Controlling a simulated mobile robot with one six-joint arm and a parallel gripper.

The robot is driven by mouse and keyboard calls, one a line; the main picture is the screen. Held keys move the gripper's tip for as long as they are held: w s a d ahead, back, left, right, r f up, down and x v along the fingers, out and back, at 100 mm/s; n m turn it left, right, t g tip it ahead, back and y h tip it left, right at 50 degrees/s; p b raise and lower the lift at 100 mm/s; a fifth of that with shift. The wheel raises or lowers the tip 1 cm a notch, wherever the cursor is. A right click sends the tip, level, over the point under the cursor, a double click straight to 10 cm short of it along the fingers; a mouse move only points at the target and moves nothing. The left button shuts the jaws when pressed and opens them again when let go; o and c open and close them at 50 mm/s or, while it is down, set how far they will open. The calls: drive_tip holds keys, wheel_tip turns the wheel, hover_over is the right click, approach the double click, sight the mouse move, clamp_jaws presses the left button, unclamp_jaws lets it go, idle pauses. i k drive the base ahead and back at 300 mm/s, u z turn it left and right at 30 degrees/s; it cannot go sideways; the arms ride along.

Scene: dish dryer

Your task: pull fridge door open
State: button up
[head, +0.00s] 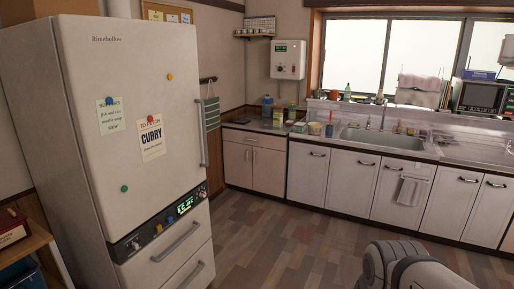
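The tall white fridge (82,150) stands at the left in the head view. Its large upper door (150,90) looks shut and carries notes and coloured magnets. The door's vertical handle (203,133) is along its right edge. A dark control panel with a lit green display (185,205) runs below the door. Lower drawer handles (176,243) sit under the panel. A grey-white link of my arm shows at the bottom right, well apart from the fridge. My gripper's fingers are not visible.
The wooden floor (285,240) between the fridge and the counter is clear. White cabinets (332,176) with a sink (383,139) line the back. A small shelf (22,240) stands at the left edge.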

sight(133, 85)
drive_tip(key=i, duration=2.45)
drive_tip(key=u, duration=2.2)
